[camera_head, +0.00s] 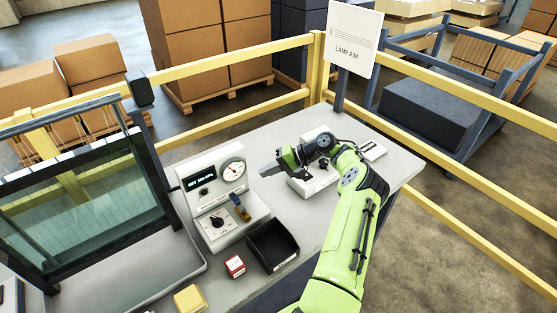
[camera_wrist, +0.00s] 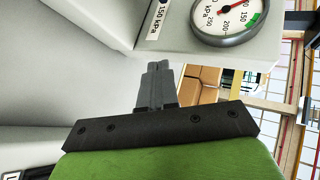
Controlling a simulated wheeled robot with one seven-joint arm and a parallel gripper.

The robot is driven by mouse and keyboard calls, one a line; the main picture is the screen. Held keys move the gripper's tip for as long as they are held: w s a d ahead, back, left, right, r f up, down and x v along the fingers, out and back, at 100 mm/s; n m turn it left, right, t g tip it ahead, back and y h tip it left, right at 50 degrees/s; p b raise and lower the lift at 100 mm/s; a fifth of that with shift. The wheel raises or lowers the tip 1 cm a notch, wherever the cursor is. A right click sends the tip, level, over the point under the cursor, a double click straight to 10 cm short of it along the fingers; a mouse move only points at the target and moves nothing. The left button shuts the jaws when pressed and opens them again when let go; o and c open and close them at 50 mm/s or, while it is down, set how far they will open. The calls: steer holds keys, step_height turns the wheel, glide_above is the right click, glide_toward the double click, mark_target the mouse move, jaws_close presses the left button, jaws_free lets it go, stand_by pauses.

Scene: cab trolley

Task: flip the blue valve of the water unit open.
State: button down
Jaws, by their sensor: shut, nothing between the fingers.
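The water unit (camera_head: 212,190) is a pale box on the bench with a display, a round gauge (camera_head: 231,172) and a black dial. Its small valve (camera_head: 241,209), blue with a brass-coloured part, sits on the right of the lower front. Whether it stands open or closed is too small to tell. My gripper (camera_head: 268,171) is right of the gauge, apart from the valve, with its fingers pointing left. In the wrist view my gripper (camera_wrist: 157,70) is shut and empty, below and left of the gauge (camera_wrist: 226,17); the valve is not visible there.
A black open bin (camera_head: 272,246) stands right in front of the unit. A small red box (camera_head: 235,266) and a yellow block (camera_head: 190,298) lie nearby. Another pale device (camera_head: 300,187) is partly behind my gripper. Yellow rails (camera_head: 230,69) border the bench.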

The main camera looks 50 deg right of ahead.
steer(key=d, duration=0.1)
steer(key=d+r, duration=0.2)
steer(key=d, duration=0.1)
steer(key=shift+s, duration=0.35)
